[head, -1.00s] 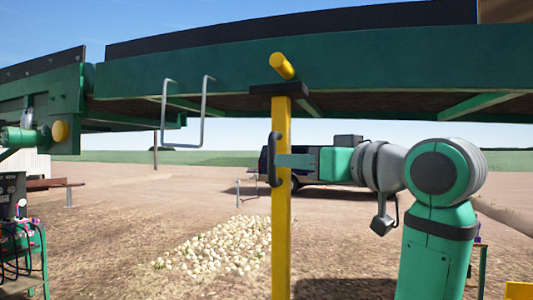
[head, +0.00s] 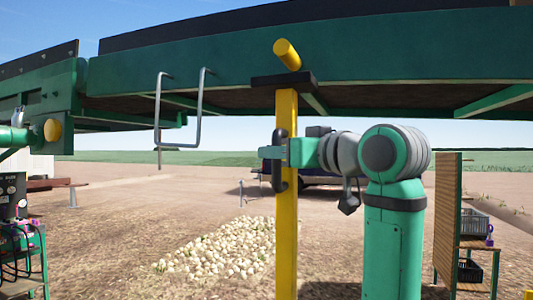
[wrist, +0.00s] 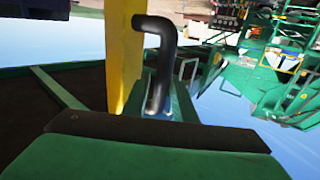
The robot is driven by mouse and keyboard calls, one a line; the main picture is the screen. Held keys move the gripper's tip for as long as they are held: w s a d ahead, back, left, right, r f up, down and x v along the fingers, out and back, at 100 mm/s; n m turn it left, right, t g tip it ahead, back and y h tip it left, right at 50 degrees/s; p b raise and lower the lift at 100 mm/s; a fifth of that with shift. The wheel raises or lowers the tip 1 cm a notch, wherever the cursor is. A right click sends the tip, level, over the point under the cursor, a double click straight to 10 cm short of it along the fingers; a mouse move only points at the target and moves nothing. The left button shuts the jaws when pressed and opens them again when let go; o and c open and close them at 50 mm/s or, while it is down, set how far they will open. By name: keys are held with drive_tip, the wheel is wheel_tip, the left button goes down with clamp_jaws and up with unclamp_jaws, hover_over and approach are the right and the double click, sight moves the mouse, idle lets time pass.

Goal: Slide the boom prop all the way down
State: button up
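The boom prop (head: 287,230) is a yellow upright post with a black cap (head: 284,80) under the green boom (head: 220,58). A yellow peg (head: 287,54) sticks out above the cap. A black C-shaped handle (head: 278,182) is on the post's left side. My gripper (head: 283,153) reaches in from the right at the handle's upper half. In the wrist view the handle (wrist: 161,50) stands close beside the post (wrist: 122,60), its end between my fingers (wrist: 163,100). Whether the fingers press on it cannot be made out.
A grey wire bracket (head: 196,110) hangs from the boom left of the prop. A heap of onions (head: 215,250) lies on the ground behind. A dark vehicle (head: 320,175) stands beyond my arm. A wooden-sided shelf with crates (head: 447,225) is at the right.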

drive_tip(key=shift+x, duration=1.75)
drive_tip(key=shift+a, duration=0.15)
clamp_jaws()
